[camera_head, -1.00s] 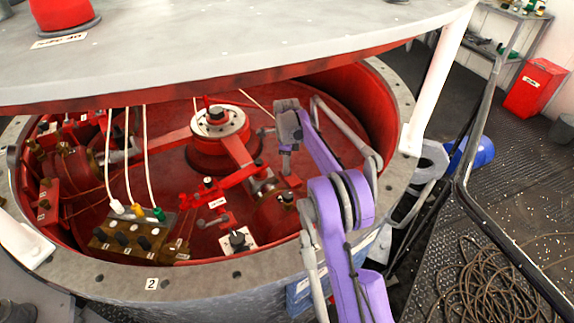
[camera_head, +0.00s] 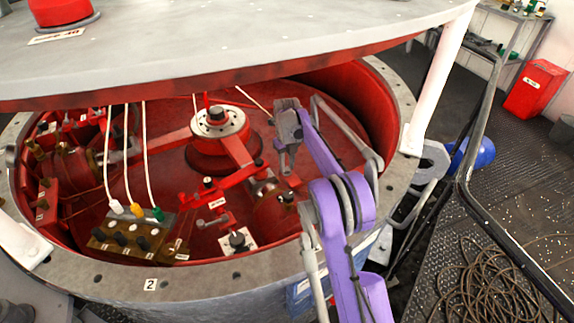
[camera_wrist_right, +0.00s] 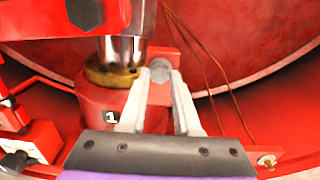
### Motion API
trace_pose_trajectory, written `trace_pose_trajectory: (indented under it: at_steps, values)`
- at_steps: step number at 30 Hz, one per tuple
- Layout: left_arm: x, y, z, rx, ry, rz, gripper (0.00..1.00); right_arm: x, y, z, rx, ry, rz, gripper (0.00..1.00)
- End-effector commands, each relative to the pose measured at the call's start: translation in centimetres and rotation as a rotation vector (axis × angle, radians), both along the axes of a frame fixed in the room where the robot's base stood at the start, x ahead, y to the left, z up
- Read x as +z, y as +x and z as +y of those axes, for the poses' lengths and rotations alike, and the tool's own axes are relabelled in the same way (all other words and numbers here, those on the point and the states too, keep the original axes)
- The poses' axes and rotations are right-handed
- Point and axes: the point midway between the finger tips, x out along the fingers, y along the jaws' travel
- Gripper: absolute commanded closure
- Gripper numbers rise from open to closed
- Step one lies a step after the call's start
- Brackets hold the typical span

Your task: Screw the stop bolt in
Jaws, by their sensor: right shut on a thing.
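My right gripper (camera_head: 286,168) reaches down into the open red drum from the right, on the purple arm. In the right wrist view its two pale fingers (camera_wrist_right: 160,88) are closed in around a small round grey bolt head, which looks like the stop bolt (camera_wrist_right: 160,69). The bolt sits at a red bracket (camera_wrist_right: 160,93) beside a red cylinder marked 1 (camera_wrist_right: 110,112). Its shank and how deep it sits are hidden. In the head view the bolt is too small to make out. My left gripper is not in view.
A grey lid (camera_head: 250,55) hangs over the drum, held by white struts (camera_head: 437,85). The grey flanged rim (camera_head: 200,287) surrounds the opening. Inside are a red central hub (camera_head: 219,125), a brass block (camera_head: 125,238) with cables, and a metal shaft with a brass collar (camera_wrist_right: 112,75).

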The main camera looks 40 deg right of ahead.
Motion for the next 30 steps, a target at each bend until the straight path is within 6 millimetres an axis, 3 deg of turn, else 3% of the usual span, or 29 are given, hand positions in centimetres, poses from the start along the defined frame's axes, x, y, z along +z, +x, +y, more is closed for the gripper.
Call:
trace_pose_trajectory:
  at_steps: [9, 23, 24, 29, 30]
  values:
    - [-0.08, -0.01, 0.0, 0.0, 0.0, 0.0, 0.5, 0.15, 0.11, -0.09, -0.099, -0.003, -0.006, 1.0]
    - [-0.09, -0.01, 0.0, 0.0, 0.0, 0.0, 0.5, 0.15, 0.1, -0.1, -0.114, -0.003, -0.005, 1.0]
    - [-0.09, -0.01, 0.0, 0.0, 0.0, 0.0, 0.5, 0.15, 0.1, -0.1, -0.114, -0.003, -0.005, 0.67]
    - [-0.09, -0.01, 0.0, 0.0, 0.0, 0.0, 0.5, 0.1, 0.05, -0.08, -0.113, -0.001, -0.003, 0.39]
    - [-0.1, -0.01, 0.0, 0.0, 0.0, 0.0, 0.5, 0.08, 0.04, -0.07, -0.113, -0.001, -0.003, 0.39]
